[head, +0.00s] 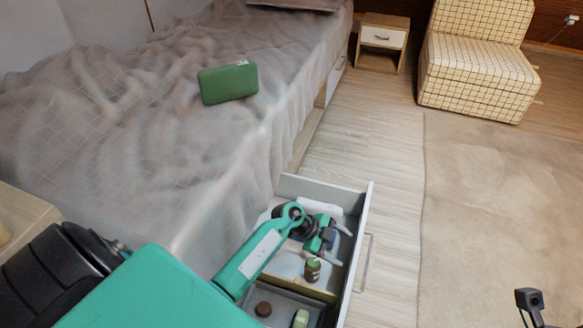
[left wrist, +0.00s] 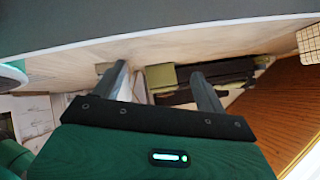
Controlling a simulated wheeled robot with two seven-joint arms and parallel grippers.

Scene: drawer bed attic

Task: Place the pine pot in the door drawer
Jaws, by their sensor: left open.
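The open drawer (head: 366,215) is pulled out beside the bed. My left arm reaches across it from the lower left. My left gripper (head: 340,244) is over the drawer, its two grey fingers apart and pointing right with nothing seen between them. In the left wrist view the fingers (left wrist: 160,80) also stand apart. A small brown pot with a greenish top (head: 312,268), possibly the pine pot, is in the drawer just below the gripper; its contents are too small to make out. My right gripper is not seen.
A round brown item (head: 263,309) and a pale green item (head: 301,319) are in the drawer's near part. A green case (head: 228,84) lies on the bed (head: 150,130). A nightstand (head: 383,40) and checkered chair (head: 478,70) stand behind. The rug (head: 490,210) is mostly clear.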

